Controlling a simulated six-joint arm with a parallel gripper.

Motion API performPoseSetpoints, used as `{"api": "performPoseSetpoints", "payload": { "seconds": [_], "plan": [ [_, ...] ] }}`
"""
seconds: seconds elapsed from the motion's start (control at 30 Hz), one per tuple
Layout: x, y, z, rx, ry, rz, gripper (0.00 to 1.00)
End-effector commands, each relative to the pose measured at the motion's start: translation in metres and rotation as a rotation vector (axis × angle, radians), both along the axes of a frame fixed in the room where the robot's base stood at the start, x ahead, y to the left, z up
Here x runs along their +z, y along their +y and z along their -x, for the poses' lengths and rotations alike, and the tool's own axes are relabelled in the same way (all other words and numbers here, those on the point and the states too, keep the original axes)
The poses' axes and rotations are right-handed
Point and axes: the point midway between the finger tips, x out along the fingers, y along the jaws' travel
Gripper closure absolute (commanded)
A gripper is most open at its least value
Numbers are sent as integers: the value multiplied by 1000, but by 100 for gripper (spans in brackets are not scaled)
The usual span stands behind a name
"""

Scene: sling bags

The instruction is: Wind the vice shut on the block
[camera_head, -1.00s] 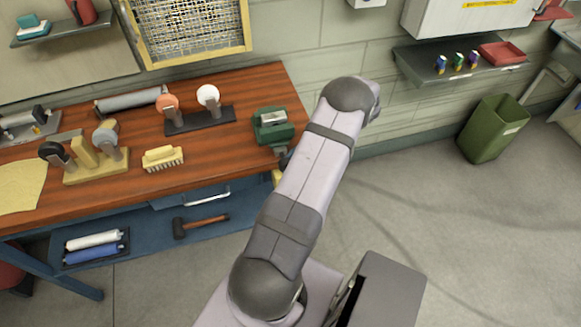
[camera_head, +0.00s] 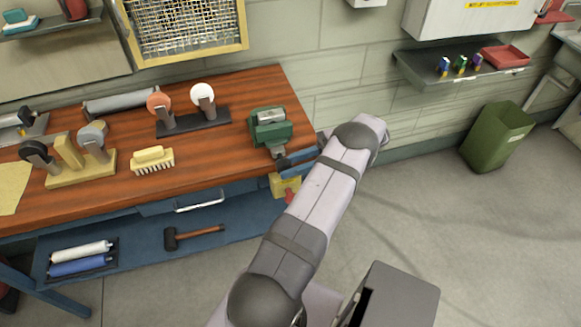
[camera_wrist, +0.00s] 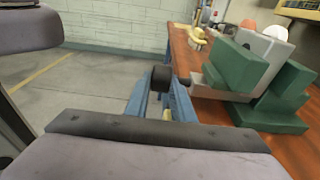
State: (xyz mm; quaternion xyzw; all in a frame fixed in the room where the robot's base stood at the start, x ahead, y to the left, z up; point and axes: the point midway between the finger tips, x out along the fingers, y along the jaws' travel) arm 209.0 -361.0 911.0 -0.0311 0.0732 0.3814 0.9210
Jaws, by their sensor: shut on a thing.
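The green vice (camera_head: 270,134) is at the right end of the wooden workbench; it also shows in the wrist view (camera_wrist: 236,66). A pale grey block (camera_wrist: 266,46) stands upright between its green jaws; its top shows in the head view (camera_head: 268,116). I cannot tell whether both jaws touch it. A dark knob (camera_wrist: 161,77) sits on the vice's screw end, facing out past the bench edge. My gripper (camera_head: 291,161) has its blue fingers around this knob, shut on it. In the wrist view, my gripper (camera_wrist: 160,88) reaches the knob from the side away from the jaws.
A yellow brush (camera_head: 152,158), a stand with discs (camera_head: 193,120) and a grey roll (camera_head: 120,103) lie left of the vice. A yellow box (camera_head: 284,187) is below the vice. A mallet (camera_head: 195,236) lies on the lower shelf.

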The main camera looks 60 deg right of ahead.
Motion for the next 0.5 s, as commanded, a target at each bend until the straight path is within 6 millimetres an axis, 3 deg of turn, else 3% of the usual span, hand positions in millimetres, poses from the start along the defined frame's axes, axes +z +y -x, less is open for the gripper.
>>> {"api": "performPoseSetpoints", "payload": {
  "seconds": [0.23, 0.27, 0.3, 0.5],
  "plan": [
    [1, 0, 0, -1, -1, -1, 100],
    [1, 0, 0, -1, -1, -1, 71],
    [1, 0, 0, -1, -1, -1, 61],
    [0, 0, 0, 0, 1, -1, 59]
  ]
}}
